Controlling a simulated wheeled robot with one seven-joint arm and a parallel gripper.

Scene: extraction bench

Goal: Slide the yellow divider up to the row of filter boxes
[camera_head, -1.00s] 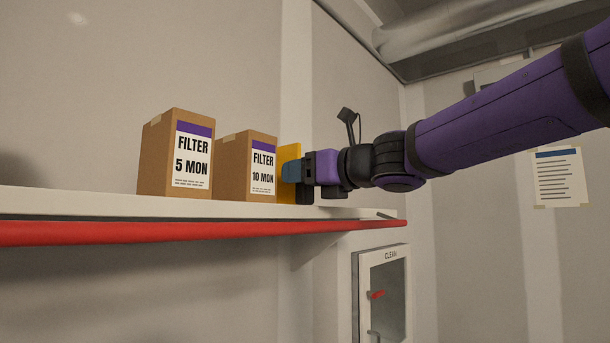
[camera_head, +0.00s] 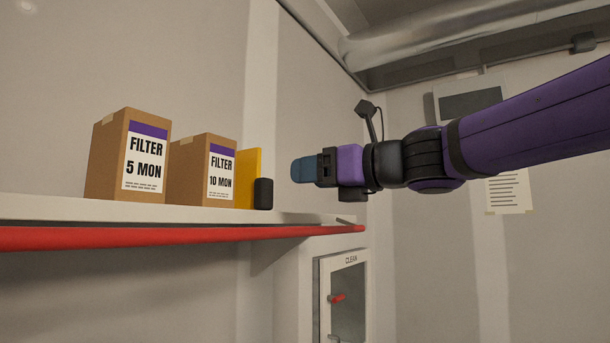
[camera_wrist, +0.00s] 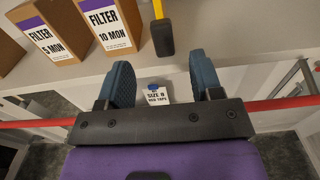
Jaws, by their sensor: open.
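The yellow divider (camera_head: 249,178) stands upright on the shelf, right beside the FILTER 10 MON box (camera_head: 203,169); its dark end piece (camera_head: 263,193) faces out. In the wrist view the divider's yellow edge (camera_wrist: 157,9) and dark end piece (camera_wrist: 162,38) lie beyond my fingers. The FILTER 5 MON box (camera_head: 128,156) stands further left in the row. My gripper (camera_head: 304,170) is open and empty, to the right of the divider and apart from it. In the wrist view its two blue fingers (camera_wrist: 165,82) are spread. Whether the divider touches the box is hard to tell.
A red rail (camera_head: 180,236) runs along the front of the white shelf (camera_head: 60,207). A small SIZE 8 tag (camera_wrist: 156,96) shows between my fingers in the wrist view. A CLEAN cabinet (camera_head: 344,298) is below the shelf's right end. The shelf right of the divider is clear.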

